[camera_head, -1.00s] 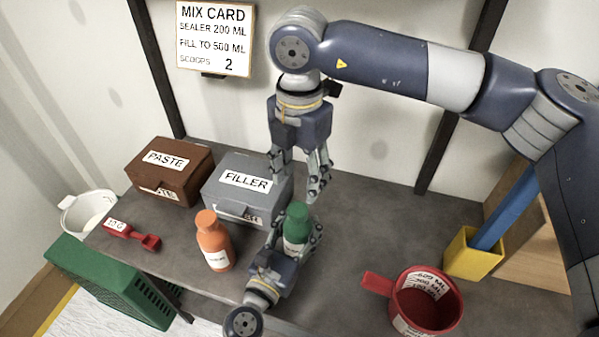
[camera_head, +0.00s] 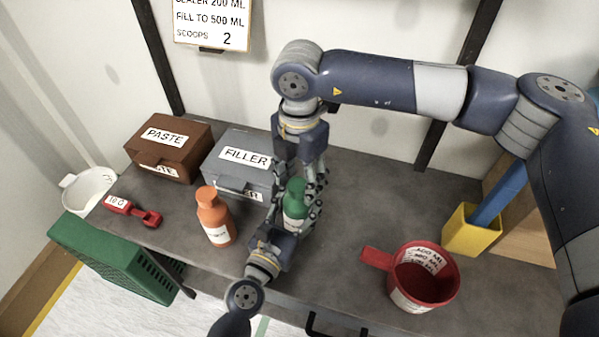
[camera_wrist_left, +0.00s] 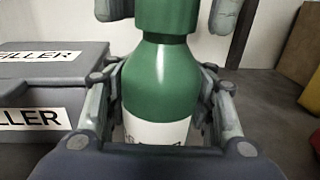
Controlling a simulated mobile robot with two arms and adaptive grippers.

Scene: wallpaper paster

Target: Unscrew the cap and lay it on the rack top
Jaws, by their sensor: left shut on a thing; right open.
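The green bottle (camera_head: 294,212) with a white label stands upright on the grey worktop. My left gripper (camera_head: 297,220) is shut around its body; the left wrist view shows the fingers on both sides of the bottle (camera_wrist_left: 160,85). The green cap (camera_head: 296,186) sits on top of the bottle, and its lower part shows in the left wrist view (camera_wrist_left: 167,15). My right gripper (camera_head: 304,179) points down from above, open, with fingers on either side of the cap and apart from it in the left wrist view. The green slatted box (camera_head: 105,250), perhaps the rack, stands at the left.
An orange bottle (camera_head: 214,218) stands left of my left gripper. The filler box (camera_head: 238,160) and paste box (camera_head: 170,148) are behind. A red scoop (camera_head: 132,211) and white bucket (camera_head: 90,190) are at left. A red jug (camera_head: 425,275) and yellow holder (camera_head: 471,232) are at right.

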